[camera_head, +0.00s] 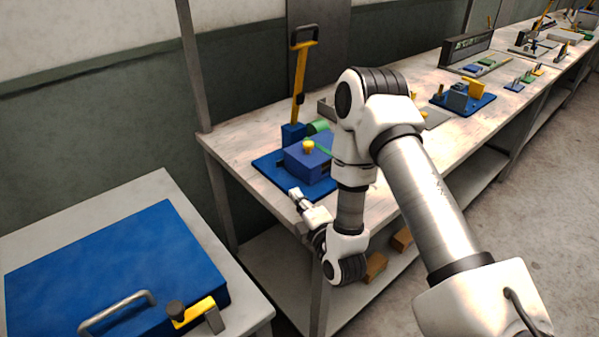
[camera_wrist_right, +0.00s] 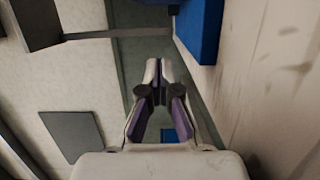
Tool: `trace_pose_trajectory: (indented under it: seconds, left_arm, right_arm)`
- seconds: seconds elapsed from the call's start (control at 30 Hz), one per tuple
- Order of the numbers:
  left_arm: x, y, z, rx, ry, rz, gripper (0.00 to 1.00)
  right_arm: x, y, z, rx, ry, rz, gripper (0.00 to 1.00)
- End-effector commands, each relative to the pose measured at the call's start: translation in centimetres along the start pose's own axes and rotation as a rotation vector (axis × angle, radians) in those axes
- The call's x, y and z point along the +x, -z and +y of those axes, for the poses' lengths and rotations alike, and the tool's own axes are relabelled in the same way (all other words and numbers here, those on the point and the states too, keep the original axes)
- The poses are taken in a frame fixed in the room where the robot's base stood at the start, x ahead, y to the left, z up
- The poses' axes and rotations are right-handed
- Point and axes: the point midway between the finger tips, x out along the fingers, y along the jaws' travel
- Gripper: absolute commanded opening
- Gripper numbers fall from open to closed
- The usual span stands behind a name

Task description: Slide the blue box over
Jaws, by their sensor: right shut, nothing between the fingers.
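A blue box (camera_head: 307,160) with a yellow knob (camera_head: 308,146) on top sits on a flat blue base plate (camera_head: 266,168) at the near end of the long bench. My right gripper (camera_head: 294,192) is just off the plate's front edge, apart from the box, shut and empty. In the right wrist view my gripper's fingers (camera_wrist_right: 156,68) are together, and a blue part (camera_wrist_right: 203,32) shows ahead at the upper right; I cannot tell whether it is box or plate. My right arm hides part of the box's right side. My left gripper is not in view.
A yellow lever (camera_head: 301,75) with a dark handle rises behind the box, beside a green cylinder (camera_head: 318,127). A large blue case (camera_head: 120,265) with a metal handle lies on the left table (camera_head: 150,187). Other fixtures (camera_head: 462,97) stand farther along the bench (camera_head: 233,132).

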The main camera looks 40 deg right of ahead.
Motion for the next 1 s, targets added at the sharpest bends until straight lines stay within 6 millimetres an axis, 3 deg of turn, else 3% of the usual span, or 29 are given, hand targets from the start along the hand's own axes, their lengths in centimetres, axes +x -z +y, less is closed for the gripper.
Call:
trace_pose_trajectory:
  seconds: [0.27, 0.33, 0.5, 0.87, 1.0]
  left_arm:
    - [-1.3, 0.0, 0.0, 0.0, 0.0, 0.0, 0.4]
    - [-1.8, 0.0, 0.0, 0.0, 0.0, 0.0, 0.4]
    - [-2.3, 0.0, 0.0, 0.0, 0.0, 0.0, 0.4]
    - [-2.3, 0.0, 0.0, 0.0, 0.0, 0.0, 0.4]
    - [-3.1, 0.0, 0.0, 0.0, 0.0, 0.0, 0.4]
  right_arm:
    - [5.9, -0.4, 0.2, 0.001, -0.001, -0.004, 0.0]
    - [6.0, -2.0, 0.2, 0.003, 0.002, -0.006, 0.0]
    - [6.4, -3.6, 0.0, 0.001, 0.001, -0.002, 0.0]
    - [6.5, -3.9, -0.1, 0.0, 0.001, 0.0, 0.0]
    - [6.8, -5.1, 0.2, 0.002, 0.0, -0.004, 0.0]
